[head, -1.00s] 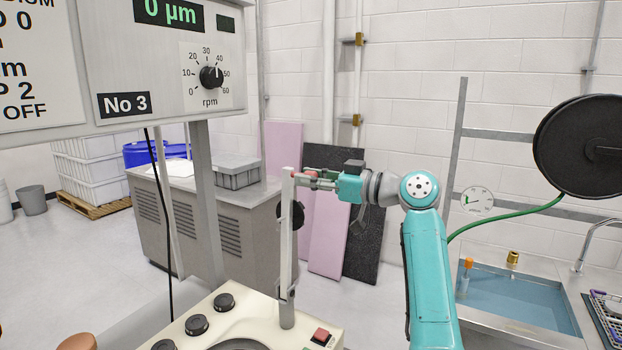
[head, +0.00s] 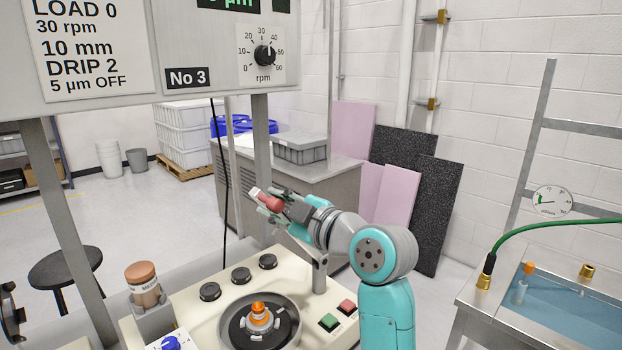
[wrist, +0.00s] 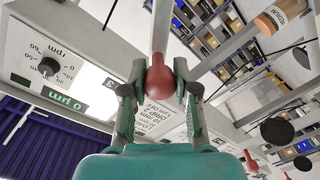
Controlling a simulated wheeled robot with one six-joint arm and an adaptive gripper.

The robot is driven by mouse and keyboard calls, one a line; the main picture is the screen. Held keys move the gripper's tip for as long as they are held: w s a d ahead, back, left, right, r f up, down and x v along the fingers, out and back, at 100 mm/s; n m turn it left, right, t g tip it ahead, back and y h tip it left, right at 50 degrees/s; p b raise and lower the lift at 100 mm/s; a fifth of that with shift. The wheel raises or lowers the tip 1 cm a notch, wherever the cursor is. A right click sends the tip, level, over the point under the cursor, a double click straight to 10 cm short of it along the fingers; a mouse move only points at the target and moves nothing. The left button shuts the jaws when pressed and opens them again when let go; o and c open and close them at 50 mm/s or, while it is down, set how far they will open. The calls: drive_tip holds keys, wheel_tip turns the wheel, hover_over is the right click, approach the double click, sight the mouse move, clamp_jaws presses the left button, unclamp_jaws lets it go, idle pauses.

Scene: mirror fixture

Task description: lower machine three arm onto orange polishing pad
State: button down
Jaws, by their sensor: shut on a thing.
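Machine three carries a "No 3" label (head: 187,78). Its swing arm ends in a red knob (head: 272,204). My gripper (head: 264,200) is shut on this red knob, above and behind the round dark platen. In the wrist view the red knob (wrist: 159,80) sits between both fingers, with a pale rod (wrist: 162,28) running away from it. A short grey post (head: 319,272) stands below my gripper at the platen's back right. A small orange-topped piece (head: 258,308) sits at the middle of the platen (head: 237,334). The arm's bar is mostly hidden by my gripper.
Black knobs (head: 240,277) line the back of the cream machine top, with green and red buttons (head: 346,307) at right. A brown-capped bottle (head: 143,283) stands at left. Grey uprights (head: 264,150) hold the panel. A sink (head: 560,312) is at right.

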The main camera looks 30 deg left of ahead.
drive_tip(key=s+a+f+n, duration=0.2)
drive_tip(key=s+f+n, duration=0.3)
drive_tip(key=f, duration=0.7)
drive_tip(key=s+a+f+n, duration=0.2)
drive_tip(key=s+f+n, duration=0.3)
drive_tip(key=f, duration=0.7)
drive_tip(key=shift+s+f+t, duration=0.2)
drive_tip(key=shift+s+t, duration=0.2)
drive_tip(key=shift+s, duration=0.4)
drive_tip(key=shift+a, duration=0.1)
drive_tip(key=c, duration=0.9)
unclamp_jaws()
drive_tip(key=shift+o, duration=0.2)
drive_tip(key=v, duration=1.2)
drive_tip(key=shift+r, duration=0.25)
